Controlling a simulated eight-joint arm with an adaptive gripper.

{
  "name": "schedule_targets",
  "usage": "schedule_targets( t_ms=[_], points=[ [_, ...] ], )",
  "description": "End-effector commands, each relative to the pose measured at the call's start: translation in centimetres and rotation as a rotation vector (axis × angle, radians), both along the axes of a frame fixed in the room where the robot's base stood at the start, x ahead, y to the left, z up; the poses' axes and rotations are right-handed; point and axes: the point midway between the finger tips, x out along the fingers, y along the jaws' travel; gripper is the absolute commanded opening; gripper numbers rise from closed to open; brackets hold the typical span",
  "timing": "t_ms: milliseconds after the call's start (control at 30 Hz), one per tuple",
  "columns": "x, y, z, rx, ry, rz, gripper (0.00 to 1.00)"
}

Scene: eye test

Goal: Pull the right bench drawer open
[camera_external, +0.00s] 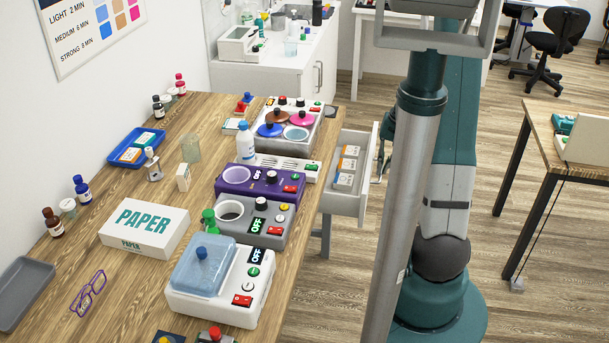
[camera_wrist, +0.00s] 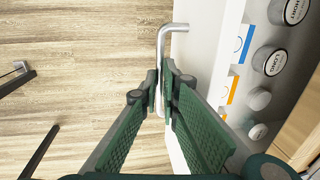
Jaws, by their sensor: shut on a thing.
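The right bench drawer (camera_external: 347,204) is white and stands pulled out from the wooden bench (camera_external: 145,265). Items with orange and blue labels (camera_external: 346,167) lie inside it. In the wrist view, its white front panel (camera_wrist: 206,38) runs down the middle, with a silver bar handle (camera_wrist: 166,31) on its outer side. My gripper (camera_wrist: 165,78) is shut on this handle, one green finger on each side of the bar. In the external view, my gripper (camera_external: 383,160) shows small beside the drawer front, partly hidden by my arm.
The bench top holds a white device with a blue lid (camera_external: 204,265), a purple device (camera_external: 258,190), a paper box (camera_external: 145,226) and bottles. Bare wooden floor (camera_external: 315,310) lies beside the drawer. Another table (camera_external: 545,125) stands at the right.

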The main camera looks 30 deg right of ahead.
Motion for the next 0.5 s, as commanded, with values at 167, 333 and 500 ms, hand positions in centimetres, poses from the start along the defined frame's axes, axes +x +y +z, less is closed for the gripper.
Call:
schedule_targets(
  t_ms=[167, 333, 500],
  points=[
    [-1.0, -1.1, 0.0, -0.001, 0.0, -0.002, 0.0],
    [-2.5, -2.8, -0.1, -0.002, 0.0, -0.003, 0.0],
    [-4.1, -4.4, -0.1, -0.002, 0.0, -0.003, 0.0]
  ],
)
